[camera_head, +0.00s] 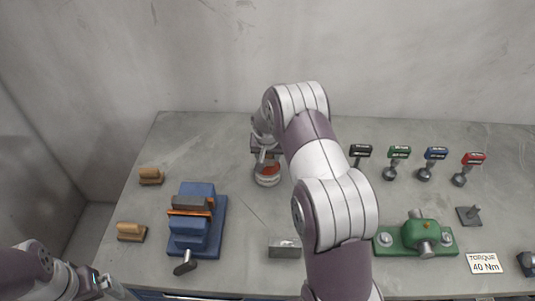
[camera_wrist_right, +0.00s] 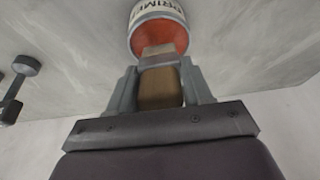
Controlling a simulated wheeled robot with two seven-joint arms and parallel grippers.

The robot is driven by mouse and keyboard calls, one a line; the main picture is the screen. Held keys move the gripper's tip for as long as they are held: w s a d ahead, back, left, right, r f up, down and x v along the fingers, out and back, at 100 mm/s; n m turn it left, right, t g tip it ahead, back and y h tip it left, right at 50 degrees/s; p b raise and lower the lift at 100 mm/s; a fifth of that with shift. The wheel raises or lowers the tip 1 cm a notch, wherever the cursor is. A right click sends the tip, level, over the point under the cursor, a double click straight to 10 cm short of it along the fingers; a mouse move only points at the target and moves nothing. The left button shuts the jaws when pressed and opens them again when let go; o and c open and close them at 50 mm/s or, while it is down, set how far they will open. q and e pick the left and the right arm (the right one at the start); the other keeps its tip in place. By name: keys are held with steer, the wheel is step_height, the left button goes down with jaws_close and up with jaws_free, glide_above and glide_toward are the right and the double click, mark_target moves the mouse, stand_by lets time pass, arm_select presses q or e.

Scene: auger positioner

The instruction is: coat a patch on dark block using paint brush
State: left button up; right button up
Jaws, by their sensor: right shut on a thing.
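My right gripper (camera_head: 265,152) is at the back of the table, above a white and red-orange can (camera_head: 267,180). In the right wrist view my right gripper (camera_wrist_right: 160,88) is shut on the wooden handle of the paint brush (camera_wrist_right: 160,90). The brush's metal ferrule points at the red part of the can (camera_wrist_right: 176,40), whose label is partly readable as "PRIME". A dark block (camera_head: 190,203) sits in a blue vise (camera_head: 203,190) at the left. My left gripper (camera_head: 103,286) is at the lower left; its jaws are unclear.
Two tan-topped blocks (camera_head: 151,174) (camera_head: 131,230) lie left of the vise. A grey block (camera_head: 284,249) lies near the front edge. Several coloured-handled tools (camera_head: 397,153) stand back right, behind a green fixture (camera_head: 420,233) and a "TORQUE 40 Nm" card (camera_head: 484,263). My right arm hides the table's middle.

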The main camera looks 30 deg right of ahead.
steer(key=shift+a+f, duration=0.1)
steer(key=shift+f, duration=0.05)
steer(key=shift+f+b, duration=0.4)
steer(key=shift+b, duration=0.2)
stand_by(1.2)
step_height(320, 180, up, 7)
steer(key=p, duration=0.4)
steer(key=shift+f, duration=0.1)
steer(key=shift+r, duration=0.2)
steer(key=shift+w, duration=0.1)
stand_by(0.5)
